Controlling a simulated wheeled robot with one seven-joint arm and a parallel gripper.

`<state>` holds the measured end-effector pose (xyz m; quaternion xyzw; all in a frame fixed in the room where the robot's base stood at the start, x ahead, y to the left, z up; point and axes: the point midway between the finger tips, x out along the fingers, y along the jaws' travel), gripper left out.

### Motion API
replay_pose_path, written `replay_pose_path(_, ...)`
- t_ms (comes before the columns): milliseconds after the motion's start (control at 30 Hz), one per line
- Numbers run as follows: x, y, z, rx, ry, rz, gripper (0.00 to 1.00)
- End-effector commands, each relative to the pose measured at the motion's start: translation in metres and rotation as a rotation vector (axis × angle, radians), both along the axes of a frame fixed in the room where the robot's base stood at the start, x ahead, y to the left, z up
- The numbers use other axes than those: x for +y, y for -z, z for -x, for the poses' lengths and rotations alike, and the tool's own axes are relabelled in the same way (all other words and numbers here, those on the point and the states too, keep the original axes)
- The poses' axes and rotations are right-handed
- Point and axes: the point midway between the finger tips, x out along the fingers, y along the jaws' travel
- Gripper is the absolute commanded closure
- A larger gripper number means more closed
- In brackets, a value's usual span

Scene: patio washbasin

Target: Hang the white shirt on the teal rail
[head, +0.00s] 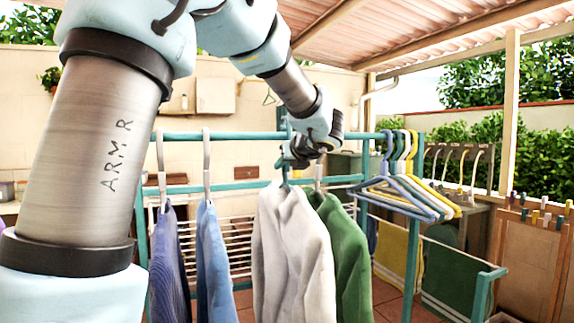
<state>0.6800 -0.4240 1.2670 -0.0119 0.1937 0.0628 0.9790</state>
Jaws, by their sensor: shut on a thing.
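The white shirt (302,262) hangs upright in the middle of the head view, in front of the teal rail (247,136). My gripper (291,160) is at the rail's height, just above the shirt's collar, and is shut on the hanger of the white shirt. A thin teal hanger neck (286,178) shows below the fingers. The fingers are small and dark here, and the top of the hook is hidden by them. I cannot tell whether the hook touches the rail.
A green shirt (351,255) hangs close on the right, partly behind the white one. A blue shirt (214,260) and a purple shirt (168,262) hang to the left, with free rail between. Several empty hangers (412,190) crowd the rail's right end. A lower teal bar runs behind.

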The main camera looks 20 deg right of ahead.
Motion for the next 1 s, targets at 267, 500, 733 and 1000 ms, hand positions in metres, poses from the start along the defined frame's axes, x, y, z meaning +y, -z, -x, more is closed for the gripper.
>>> replay_pose_path(267, 0.001, -0.001, -0.008, -0.002, 0.0, 0.001, 1.0)
replay_pose_path(500, 0.001, -0.001, -0.008, -0.002, 0.0, 0.001, 1.0)
replay_pose_path(733, 0.001, 0.002, -0.008, -0.002, 0.001, 0.001, 1.0)
replay_pose_path(1000, 0.001, 0.014, -0.008, -0.002, 0.001, 0.001, 1.0)
